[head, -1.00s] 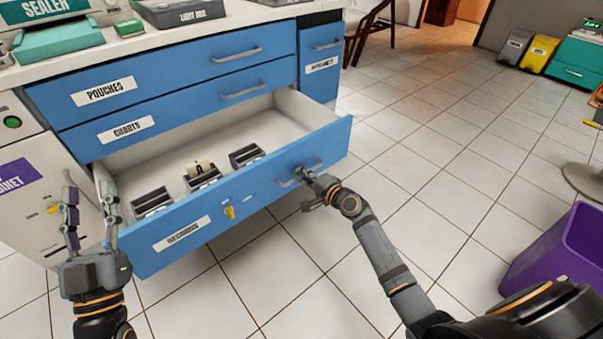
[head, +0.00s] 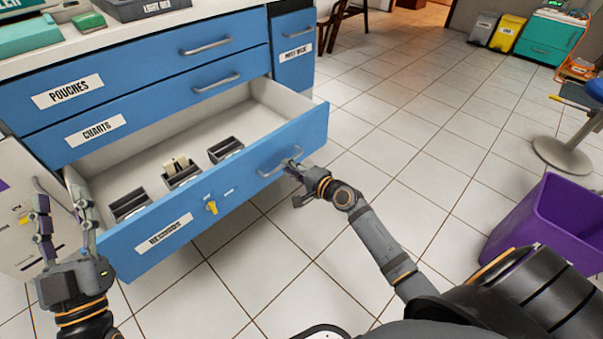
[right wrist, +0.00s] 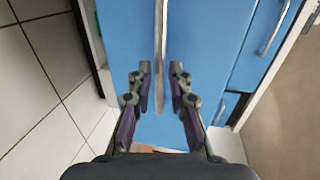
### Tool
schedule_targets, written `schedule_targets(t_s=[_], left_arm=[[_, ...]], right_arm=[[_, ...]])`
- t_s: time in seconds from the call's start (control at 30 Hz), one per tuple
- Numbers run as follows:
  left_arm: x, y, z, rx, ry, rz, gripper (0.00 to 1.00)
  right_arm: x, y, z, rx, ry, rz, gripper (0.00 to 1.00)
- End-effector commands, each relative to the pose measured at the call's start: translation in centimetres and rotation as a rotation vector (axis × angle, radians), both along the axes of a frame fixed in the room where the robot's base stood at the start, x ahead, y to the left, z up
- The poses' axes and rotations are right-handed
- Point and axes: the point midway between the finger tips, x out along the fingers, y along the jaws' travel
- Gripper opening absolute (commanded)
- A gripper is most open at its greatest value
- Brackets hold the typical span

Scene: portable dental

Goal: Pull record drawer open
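The blue record drawer (head: 240,190), labelled RECORDS, stands pulled well out at the bottom of the cabinet, with its inside visible. Its grey bar handle (head: 280,163) is on the right part of the front and shows as an upright bar in the right wrist view (right wrist: 161,35). My right gripper (head: 297,182) is at the handle's right end. In the right wrist view its fingers (right wrist: 161,80) lie on either side of the bar, with blue drawer front showing between them. My left gripper (head: 62,215) is open and empty, fingers up, near the drawer's left end.
Several dark holders (head: 182,177) sit inside the drawer, and a yellow key (head: 211,208) is in its front. Closed POUCHES and CHARTS drawers (head: 150,110) are above. A purple bin (head: 545,220) and a stool (head: 565,155) stand at right. Tiled floor (head: 400,150) between is clear.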

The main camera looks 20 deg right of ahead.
Motion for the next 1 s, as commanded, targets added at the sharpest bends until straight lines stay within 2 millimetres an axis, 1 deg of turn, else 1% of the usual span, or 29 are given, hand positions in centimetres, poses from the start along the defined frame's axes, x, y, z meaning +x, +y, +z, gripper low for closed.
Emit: schedule_targets(t_s=[0.03,0.2,0.3,0.37,0.53,1.0], left_arm=[[0.0,0.0,0.0,0.000,0.000,0.000,0.40],[0.0,0.0,0.0,0.000,-0.001,0.000,0.40],[0.0,0.0,0.0,0.000,-0.001,0.000,0.40],[0.0,0.0,0.0,0.000,-0.001,0.000,0.40],[0.0,0.0,0.0,0.000,-0.001,0.000,0.40],[0.0,0.0,0.0,-0.001,-0.001,0.001,0.40]], right_arm=[[-1.4,-0.5,0.1,-0.007,0.002,0.003,0.19],[-5.1,-1.9,0.9,-0.007,0.003,0.003,0.19],[-6.6,-2.4,1.3,-0.006,0.003,0.002,0.19],[-7.2,-2.6,1.5,-0.005,0.002,0.002,0.19],[-7.9,-2.8,1.7,0.000,0.000,0.001,0.19],[-7.8,-2.8,1.7,0.000,0.000,0.000,0.19]])
